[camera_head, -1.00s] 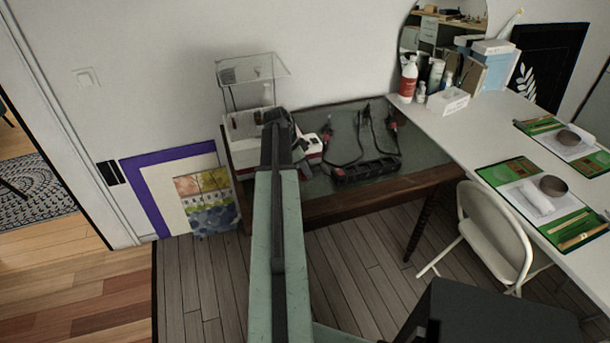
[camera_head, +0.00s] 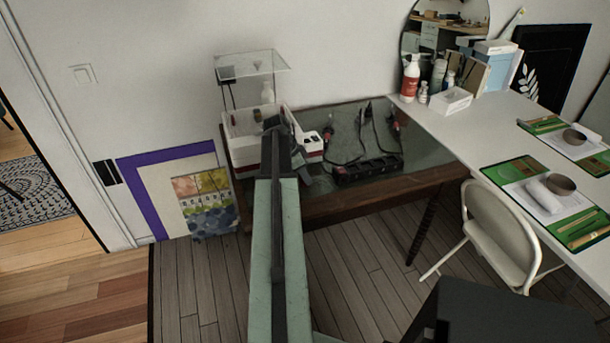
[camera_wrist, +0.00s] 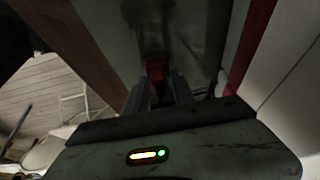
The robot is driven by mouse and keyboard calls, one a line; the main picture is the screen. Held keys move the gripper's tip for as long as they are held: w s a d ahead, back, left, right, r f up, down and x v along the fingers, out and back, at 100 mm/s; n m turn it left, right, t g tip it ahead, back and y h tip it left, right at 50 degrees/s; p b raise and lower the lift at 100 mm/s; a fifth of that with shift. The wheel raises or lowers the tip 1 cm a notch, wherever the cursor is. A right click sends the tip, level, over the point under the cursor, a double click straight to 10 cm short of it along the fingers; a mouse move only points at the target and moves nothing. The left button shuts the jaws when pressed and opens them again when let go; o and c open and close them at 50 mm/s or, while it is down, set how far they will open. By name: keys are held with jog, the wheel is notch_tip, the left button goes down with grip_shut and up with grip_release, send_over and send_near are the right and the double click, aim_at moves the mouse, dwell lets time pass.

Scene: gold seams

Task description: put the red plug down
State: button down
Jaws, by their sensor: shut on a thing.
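In the wrist view my gripper (camera_wrist: 163,88) is shut on the red plug (camera_wrist: 157,68). Only a dark red part of the plug shows between the fingers; the rest is in shadow or hidden. A dark grey-green surface lies beyond the fingertips. In the head view my arm reaches to the table's left part, and its end (camera_head: 273,127) is in front of the white and red bin (camera_head: 243,160). The held plug is hidden there. I cannot tell how far the plug is from the surface below.
A black power strip (camera_head: 368,169) and cords with red-tipped plugs (camera_head: 328,133) lie on the glass-topped table (camera_head: 420,151) to the right. A clear raised shelf (camera_head: 252,64) stands behind the bin. A white table (camera_head: 480,125) and chair (camera_head: 497,225) are at the right.

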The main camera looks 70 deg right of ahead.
jog(key=c, duration=1.1)
grip_release()
jog(key=shift+o, duration=0.2)
jog(key=shift+r+p, duration=0.6)
jog(key=p+v, duration=1.1)
jog(key=v, duration=0.1)
jog(key=shift+s, duration=0.1)
